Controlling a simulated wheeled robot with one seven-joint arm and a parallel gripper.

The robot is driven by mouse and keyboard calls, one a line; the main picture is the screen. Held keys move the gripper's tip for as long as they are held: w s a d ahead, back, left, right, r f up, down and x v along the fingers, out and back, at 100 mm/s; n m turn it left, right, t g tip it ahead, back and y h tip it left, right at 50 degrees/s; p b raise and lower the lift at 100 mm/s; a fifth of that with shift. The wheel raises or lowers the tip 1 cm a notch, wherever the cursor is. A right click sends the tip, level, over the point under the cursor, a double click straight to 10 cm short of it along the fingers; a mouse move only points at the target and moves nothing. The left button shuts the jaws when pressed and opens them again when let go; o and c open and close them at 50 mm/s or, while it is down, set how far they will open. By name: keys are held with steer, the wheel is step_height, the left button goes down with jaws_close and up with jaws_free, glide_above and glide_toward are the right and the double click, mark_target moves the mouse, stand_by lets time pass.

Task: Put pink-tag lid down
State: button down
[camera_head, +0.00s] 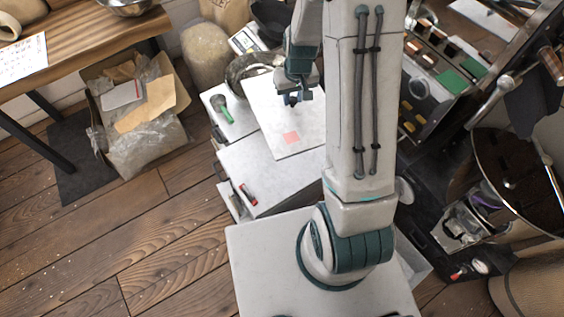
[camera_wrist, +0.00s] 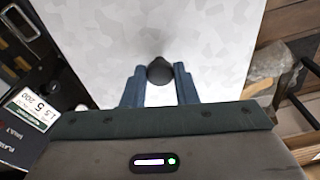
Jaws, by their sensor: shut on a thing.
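The pink-tag lid (camera_head: 268,118) is a flat, pale rectangular panel with a pink square tag (camera_head: 291,137) near its lower edge. It also fills much of the wrist view (camera_wrist: 120,35), where the tag does not show. My gripper (camera_head: 293,99) is above the lid. In the wrist view, its two blue fingers (camera_wrist: 159,75) are shut on the lid's round black knob (camera_wrist: 159,69). The lid lies over part of the white worktop area, tilted in the picture. I cannot tell how high it is above what lies below, which it hides.
A green-handled tool (camera_head: 221,108) lies left of the lid. A metal bowl (camera_head: 236,72) and a scale (camera_head: 244,41) are behind. A lower white surface (camera_head: 250,165) is in front, with a small red item (camera_head: 249,195). A bin of bags (camera_head: 98,125) stands left.

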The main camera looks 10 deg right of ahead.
steer(key=s+d+f+n+b, duration=0.15)
steer(key=d+f+b, duration=0.25)
steer(key=f+b, duration=0.7)
steer(key=s+d+f+n+b, duration=0.1)
steer(key=s+d+f+b, duration=0.2)
steer(key=f+b, duration=0.85)
steer(key=shift+w+a+f+b, duration=0.95)
steer(key=shift+a+f+b, duration=0.3)
steer(key=shift+a, duration=0.35)
steer(key=shift+w+a+f+b, duration=1.05)
steer(key=shift+a+b, duration=0.3)
steer(key=shift+a, duration=0.3)
steer(key=shift+w+a+f+b, duration=0.9)
steer(key=shift+a+f+b, duration=0.35)
steer(key=shift+a, duration=0.35)
steer(key=shift+f, duration=0.15)
steer(key=c, duration=1.1)
jaws_free()
steer(key=shift+c, duration=0.2)
steer(key=shift+r, duration=0.2)
